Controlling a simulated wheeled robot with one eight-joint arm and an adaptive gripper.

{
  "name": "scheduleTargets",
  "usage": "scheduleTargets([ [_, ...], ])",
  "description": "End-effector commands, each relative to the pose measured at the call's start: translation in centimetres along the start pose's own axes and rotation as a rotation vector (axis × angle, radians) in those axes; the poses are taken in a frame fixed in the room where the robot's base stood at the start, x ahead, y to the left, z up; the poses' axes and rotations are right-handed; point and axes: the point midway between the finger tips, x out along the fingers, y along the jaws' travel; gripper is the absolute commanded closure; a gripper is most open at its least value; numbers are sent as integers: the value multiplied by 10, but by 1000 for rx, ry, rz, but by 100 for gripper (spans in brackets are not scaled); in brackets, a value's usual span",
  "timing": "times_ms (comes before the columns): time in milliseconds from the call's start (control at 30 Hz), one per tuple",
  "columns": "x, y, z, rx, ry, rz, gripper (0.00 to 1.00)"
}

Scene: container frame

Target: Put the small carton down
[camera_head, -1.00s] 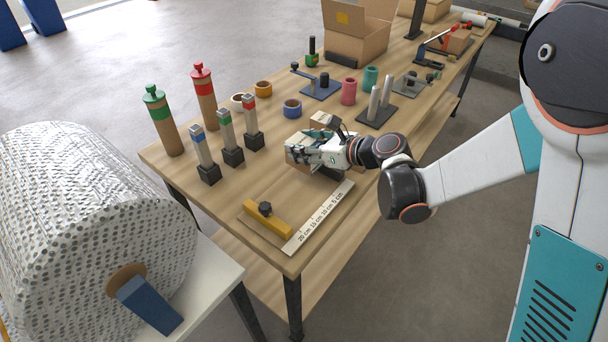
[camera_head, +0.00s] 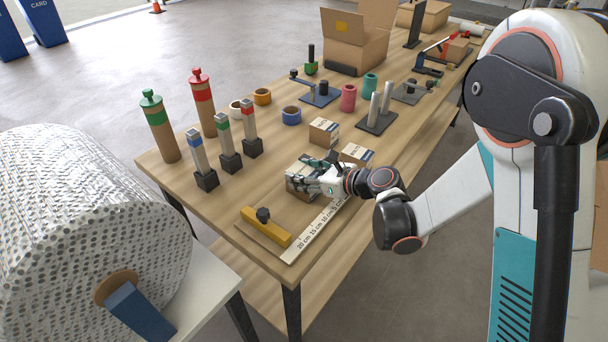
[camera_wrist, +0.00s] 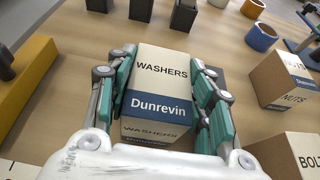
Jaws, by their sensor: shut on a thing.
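My gripper (camera_head: 303,178) is shut on a small carton (camera_head: 296,169), with fingers on both of its sides. In the wrist view the carton (camera_wrist: 160,78) has a white top marked WASHERS and a blue band marked Dunrevin, and sits between the teal finger pads of my gripper (camera_wrist: 165,90). The carton is just behind the far end of the measuring board. The fingers hide much of it in the head view, and I cannot tell whether its underside touches the wooden table (camera_head: 235,195).
A carton marked NUTS (camera_wrist: 288,82) and one marked BOLT (camera_wrist: 295,155) stand to the right in the wrist view. The board's yellow bar (camera_head: 266,227) and ruler (camera_head: 318,226) lie in front. Several block-topped posts (camera_head: 229,143) stand left; bare tabletop lies between.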

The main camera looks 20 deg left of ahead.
Motion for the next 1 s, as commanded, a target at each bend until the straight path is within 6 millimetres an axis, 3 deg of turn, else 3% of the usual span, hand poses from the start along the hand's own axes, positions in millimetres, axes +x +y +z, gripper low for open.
scheduleTargets([
  [67, 1, 0, -3, 0, 0, 0, 86],
  [100, 1, 0, -2, 0, 0, 0, 45],
  [167, 1, 0, -2, 0, 0, 0, 32],
  [633, -3, 0, 2, 0, 0, -1, 32],
  [1000, -75, -1, 2, 2, 1, -4, 32],
])
